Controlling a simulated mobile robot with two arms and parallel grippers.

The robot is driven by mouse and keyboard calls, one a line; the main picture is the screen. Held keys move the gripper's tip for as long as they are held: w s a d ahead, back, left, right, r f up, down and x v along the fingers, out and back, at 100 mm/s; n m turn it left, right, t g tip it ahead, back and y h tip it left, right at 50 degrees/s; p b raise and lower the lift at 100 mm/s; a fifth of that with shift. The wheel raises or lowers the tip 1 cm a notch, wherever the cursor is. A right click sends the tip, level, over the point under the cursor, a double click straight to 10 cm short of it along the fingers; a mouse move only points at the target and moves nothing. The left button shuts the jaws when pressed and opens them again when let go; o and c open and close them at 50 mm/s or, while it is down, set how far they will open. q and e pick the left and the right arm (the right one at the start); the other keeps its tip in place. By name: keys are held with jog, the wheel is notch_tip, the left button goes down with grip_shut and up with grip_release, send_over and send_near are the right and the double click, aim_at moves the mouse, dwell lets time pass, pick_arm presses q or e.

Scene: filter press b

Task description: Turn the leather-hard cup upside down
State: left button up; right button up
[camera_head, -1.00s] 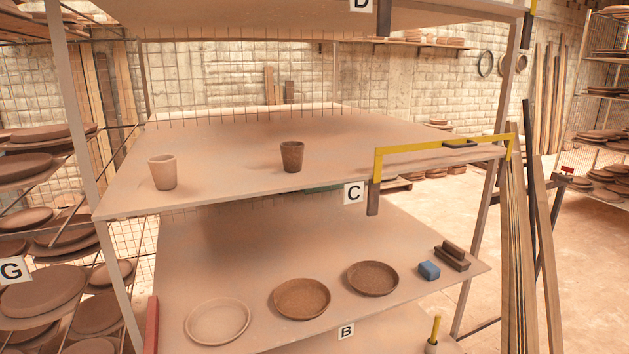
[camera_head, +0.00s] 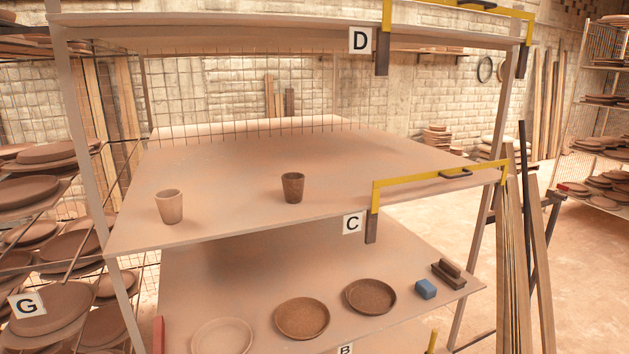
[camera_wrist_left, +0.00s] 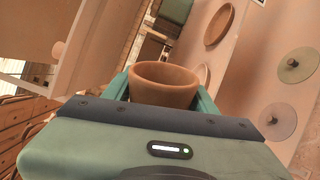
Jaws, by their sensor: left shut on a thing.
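My left gripper (camera_wrist_left: 164,100) is shut on a brown cup (camera_wrist_left: 163,84) in the left wrist view. The cup's open rim shows, its wall sits between the two green fingers, and its lower part is hidden behind the gripper body. That view is tilted, so I cannot tell the cup's exact angle. In the head view neither gripper shows. A pale cup (camera_head: 169,207) and a dark brown cup (camera_head: 292,188) stand upright, apart, on the shelf labelled C (camera_head: 230,180).
Lower shelf B holds a pale dish (camera_head: 222,337), two brown dishes (camera_head: 302,318) (camera_head: 370,297), a blue block (camera_head: 425,289) and a dark brown block (camera_head: 448,272). A yellow bracket (camera_head: 420,180) edges shelf C at right. Shelf C has free room around its cups.

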pick_arm(q)
jog(key=shift+m, duration=1.4)
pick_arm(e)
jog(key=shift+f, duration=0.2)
pick_arm(q)
jog(key=shift+m, duration=0.7)
jog(key=shift+a+f+m, duration=0.1)
jog(key=shift+m, duration=0.4)
jog(key=m, duration=0.2)
jog(key=shift+m, duration=0.8)
jog(key=m, duration=0.6)
